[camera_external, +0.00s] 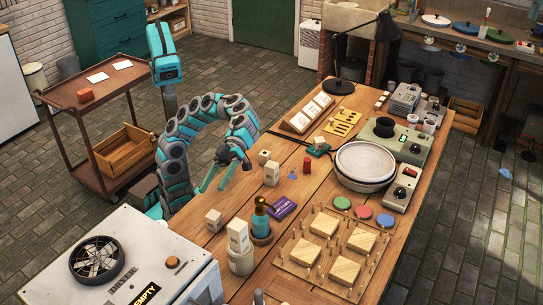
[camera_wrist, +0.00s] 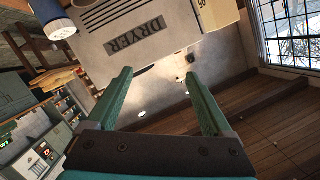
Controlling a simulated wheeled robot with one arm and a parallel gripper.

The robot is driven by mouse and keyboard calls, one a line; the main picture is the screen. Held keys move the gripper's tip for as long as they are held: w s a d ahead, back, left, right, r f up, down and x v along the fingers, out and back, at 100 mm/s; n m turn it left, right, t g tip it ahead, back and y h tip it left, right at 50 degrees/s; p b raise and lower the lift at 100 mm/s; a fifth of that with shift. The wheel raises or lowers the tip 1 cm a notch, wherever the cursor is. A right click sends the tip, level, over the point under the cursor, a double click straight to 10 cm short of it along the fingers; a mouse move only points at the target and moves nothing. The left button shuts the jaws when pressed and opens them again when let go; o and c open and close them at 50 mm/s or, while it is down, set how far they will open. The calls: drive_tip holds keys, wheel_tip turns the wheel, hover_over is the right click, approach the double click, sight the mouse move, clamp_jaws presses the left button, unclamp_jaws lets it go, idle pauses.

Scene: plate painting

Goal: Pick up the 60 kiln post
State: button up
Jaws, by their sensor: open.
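Several small cream blocks, likely the kiln posts, stand on the wooden table in the external view. One post (camera_external: 264,157) and a taller post (camera_external: 271,173) stand right of my gripper. Another post (camera_external: 214,220) stands nearer the camera, and one block (camera_external: 238,237) sits at a round pot. Their marks are too small to read there, so I cannot tell which is the 60. My gripper (camera_external: 211,189) is open and empty, above the table's left edge. In the wrist view its green fingers (camera_wrist: 159,75) are apart with nothing between them. A cream block (camera_wrist: 215,12) with a partly cut-off number shows at the top.
The grey dryer (camera_external: 150,262) with a fan stands at the front left. A teal bottle (camera_external: 261,218), a purple box (camera_external: 282,207) and a red cylinder (camera_external: 307,164) stand among the posts. A pegged board (camera_external: 287,265) and white bowl (camera_external: 366,160) fill the right side.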

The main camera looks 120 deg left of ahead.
drive_tip(key=s+a+f+g, duration=0.1)
drive_tip(key=s+f+g, duration=0.1)
drive_tip(key=s+f, duration=0.1)
drive_tip(key=n+y+p, duration=0.1)
drive_tip(key=n+y, duration=0.1)
drive_tip(key=n, duration=0.2)
approach(217, 213)
drive_tip(key=shift+g, duration=0.4)
drive_tip(key=x, duration=0.4)
drive_tip(key=shift+s+a+f, duration=0.1)
drive_tip(key=shift+s+f, duration=0.05)
drive_tip(key=shift+f, duration=0.45)
drive_tip(key=p+x, duration=0.1)
drive_tip(key=x, duration=0.6)
drive_tip(key=shift+d, duration=0.3)
clamp_jaws()
